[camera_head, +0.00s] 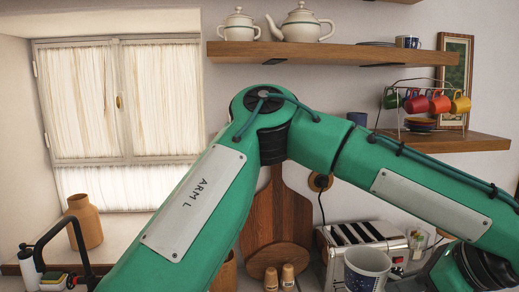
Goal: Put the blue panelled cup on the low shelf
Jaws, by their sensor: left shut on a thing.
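The blue panelled cup (367,268) is at the bottom edge, right of centre. It is pale with blue patterning, roughly upright, and cut off below by the picture edge. My left gripper (398,281) reaches it from the right, low in the picture, and is shut on it. The fingers are mostly hidden or out of the picture. The low shelf (475,143) is a wooden board on the right wall, above the cup; my left arm hides its left part. My right gripper is not in view.
The low shelf holds a rack of coloured mugs (438,103), plates (421,124) and a plain blue cup (357,118) at its left. A higher shelf (330,54) holds teapots. A toaster (338,262) stands behind the held cup. Bare shelf shows right of the rack.

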